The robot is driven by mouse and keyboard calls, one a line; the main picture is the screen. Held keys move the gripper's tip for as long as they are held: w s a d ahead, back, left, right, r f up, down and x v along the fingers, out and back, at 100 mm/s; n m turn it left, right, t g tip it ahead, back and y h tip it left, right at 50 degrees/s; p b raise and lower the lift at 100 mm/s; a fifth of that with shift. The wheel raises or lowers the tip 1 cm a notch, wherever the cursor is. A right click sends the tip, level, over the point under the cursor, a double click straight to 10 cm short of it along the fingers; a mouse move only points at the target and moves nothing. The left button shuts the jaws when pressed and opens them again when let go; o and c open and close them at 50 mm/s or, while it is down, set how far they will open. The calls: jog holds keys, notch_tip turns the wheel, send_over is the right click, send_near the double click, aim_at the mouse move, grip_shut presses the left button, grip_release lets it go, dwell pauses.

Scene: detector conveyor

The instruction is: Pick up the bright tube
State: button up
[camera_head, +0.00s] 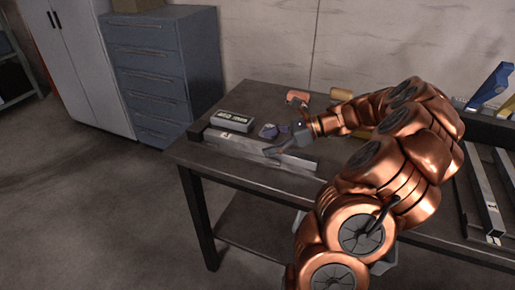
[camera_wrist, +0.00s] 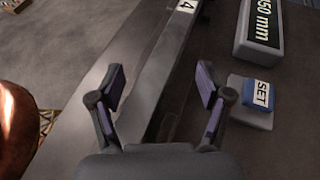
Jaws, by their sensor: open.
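A long, pale grey metal tube (camera_head: 240,147) with a white label reading "4" lies along the near left edge of the table. It also shows in the wrist view (camera_wrist: 163,62), running lengthwise up the picture between my fingers. My gripper (camera_head: 284,141) is over the tube's right part. In the wrist view my gripper (camera_wrist: 162,84) is open, with one finger on each side of the tube and nothing held. I cannot tell its exact height above the tube. The tube's near end is hidden behind the gripper body in the wrist view.
A block (camera_wrist: 260,28) labelled "50 mm" and a small blue-topped "SET" block (camera_wrist: 256,95) lie right of the tube. On the table (camera_head: 225,174), orange (camera_head: 298,97) and yellow (camera_head: 341,93) pieces stand behind my gripper. Other metal bars (camera_head: 484,190) lie far right.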

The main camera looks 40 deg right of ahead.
aim_at(258, 148)
jog(key=x, duration=0.2)
jog(key=shift+w+a, duration=0.15)
jog(key=shift+a, duration=0.05)
grip_shut()
dwell(0.5)
